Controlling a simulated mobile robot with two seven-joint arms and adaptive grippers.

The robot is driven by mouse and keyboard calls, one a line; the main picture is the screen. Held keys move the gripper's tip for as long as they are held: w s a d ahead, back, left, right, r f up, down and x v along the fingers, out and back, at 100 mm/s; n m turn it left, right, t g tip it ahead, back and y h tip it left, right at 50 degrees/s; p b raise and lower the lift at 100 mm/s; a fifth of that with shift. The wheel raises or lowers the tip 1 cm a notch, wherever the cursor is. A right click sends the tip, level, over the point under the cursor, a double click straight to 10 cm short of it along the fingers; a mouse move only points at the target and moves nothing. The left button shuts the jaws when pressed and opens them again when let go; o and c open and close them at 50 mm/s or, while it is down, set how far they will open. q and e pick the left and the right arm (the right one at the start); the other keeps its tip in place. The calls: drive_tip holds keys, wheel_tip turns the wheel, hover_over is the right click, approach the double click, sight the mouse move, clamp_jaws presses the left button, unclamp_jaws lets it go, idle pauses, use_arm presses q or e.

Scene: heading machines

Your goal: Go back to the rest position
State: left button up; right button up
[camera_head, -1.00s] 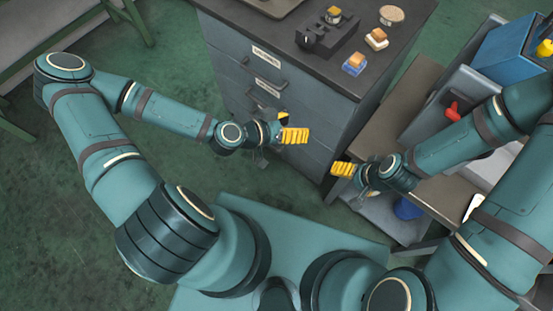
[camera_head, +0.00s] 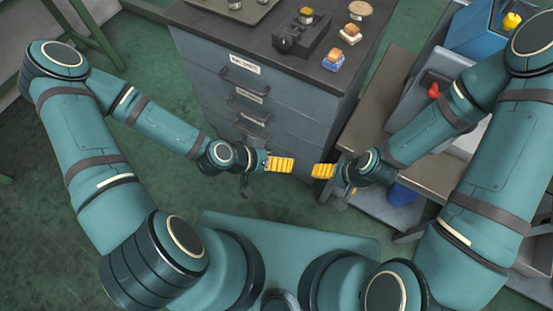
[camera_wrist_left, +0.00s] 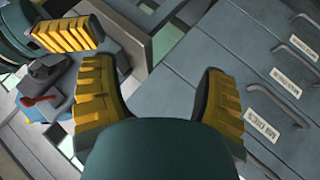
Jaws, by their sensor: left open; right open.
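My left gripper (camera_head: 280,164) is in front of the grey drawer cabinet, its yellow fingers pointing right. In the left wrist view my left gripper (camera_wrist_left: 163,100) shows its two yellow fingers spread apart with nothing between them. My right gripper (camera_head: 323,171) faces it from the right, a short gap away, and looks empty. Its yellow finger pads (camera_wrist_left: 62,35) also show at the upper left of the left wrist view. Both grippers are in front of my body, apart from each other and holding nothing.
The drawer cabinet (camera_head: 225,108) has a dark top with a black fixture (camera_head: 301,38), small blocks on blue and white bases (camera_head: 333,60), a round disc (camera_head: 360,10) and a tray (camera_head: 228,12). A bench with a blue bin (camera_head: 470,30) stands at right. Green floor is clear at left.

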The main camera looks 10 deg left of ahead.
idle(0.3)
use_arm(q)
drive_tip(key=shift+s+a+f+n+g+y, duration=0.35)
drive_tip(key=shift+a+n+g+y, duration=0.25)
drive_tip(key=shift+n+y, duration=0.2)
drive_tip(key=shift+s+a+f+n+g+y, duration=0.25)
drive_tip(key=shift+a+f+n+g+y, duration=0.25)
drive_tip(key=shift+a+n+y, duration=0.35)
drive_tip(key=shift+s+a+f+n+g+y, duration=0.35)
drive_tip(key=shift+a+n+g+y, duration=0.25)
drive_tip(key=shift+y, duration=0.35)
drive_tip(key=shift+d, duration=0.15)
